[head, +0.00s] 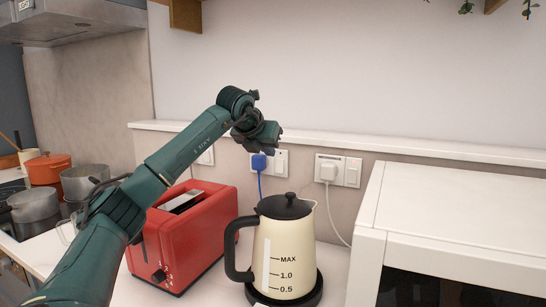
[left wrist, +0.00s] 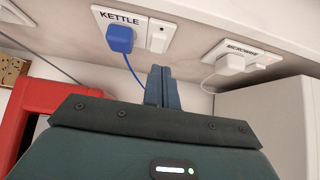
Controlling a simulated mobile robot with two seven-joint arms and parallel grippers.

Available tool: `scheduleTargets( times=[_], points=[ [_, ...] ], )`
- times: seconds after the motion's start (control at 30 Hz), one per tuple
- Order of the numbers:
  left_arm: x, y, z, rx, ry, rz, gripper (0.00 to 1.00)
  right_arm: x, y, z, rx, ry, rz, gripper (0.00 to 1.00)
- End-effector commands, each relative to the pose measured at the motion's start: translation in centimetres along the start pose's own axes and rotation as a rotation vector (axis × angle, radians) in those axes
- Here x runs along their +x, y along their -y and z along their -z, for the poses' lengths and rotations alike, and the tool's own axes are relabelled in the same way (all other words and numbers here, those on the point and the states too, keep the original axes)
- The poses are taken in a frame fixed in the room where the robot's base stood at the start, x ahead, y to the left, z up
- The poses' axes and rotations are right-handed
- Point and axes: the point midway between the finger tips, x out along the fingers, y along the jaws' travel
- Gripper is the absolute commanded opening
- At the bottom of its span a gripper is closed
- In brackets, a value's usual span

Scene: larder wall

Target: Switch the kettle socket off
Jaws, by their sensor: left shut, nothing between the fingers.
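The kettle socket (left wrist: 146,18) is a white plate on the wall, labelled KETTLE, with a blue plug (left wrist: 120,38) in its left part. Its rocker switch (left wrist: 158,37) is to the right of the plug; I cannot tell which way it is tipped. In the head view the socket (head: 281,163) shows partly, just below my left gripper (head: 267,141). The gripper's fingers (left wrist: 157,86) are shut and empty. In the wrist view they point up toward the plate, below the switch and apart from it in the picture. My right gripper is in neither view.
The cream kettle (head: 284,248) stands on its black base below the sockets. A red toaster (head: 200,235) is left of it. The microwave socket (left wrist: 243,62) with a white plug is to the right, near a white cabinet (head: 450,205). A ledge (head: 400,147) runs above the sockets.

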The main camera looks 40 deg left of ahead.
Motion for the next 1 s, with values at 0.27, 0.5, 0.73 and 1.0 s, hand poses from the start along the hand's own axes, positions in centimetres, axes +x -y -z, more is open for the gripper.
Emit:
scheduleTargets(
  times=[0.27, 0.5, 0.73, 1.0],
  points=[
    [-5.4, 0.0, -1.0, -0.002, -0.001, 0.000, 0.00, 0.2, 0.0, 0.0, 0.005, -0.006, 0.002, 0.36],
    [-7.0, 0.0, -1.3, -0.001, -0.004, -0.001, 0.00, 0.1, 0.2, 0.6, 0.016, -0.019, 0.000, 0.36],
    [-7.1, 0.0, -1.3, -0.001, -0.004, -0.002, 0.00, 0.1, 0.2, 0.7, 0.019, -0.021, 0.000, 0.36],
    [-7.0, 0.0, -1.3, -0.001, -0.004, -0.002, 0.00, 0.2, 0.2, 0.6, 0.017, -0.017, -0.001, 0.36]
  ],
)
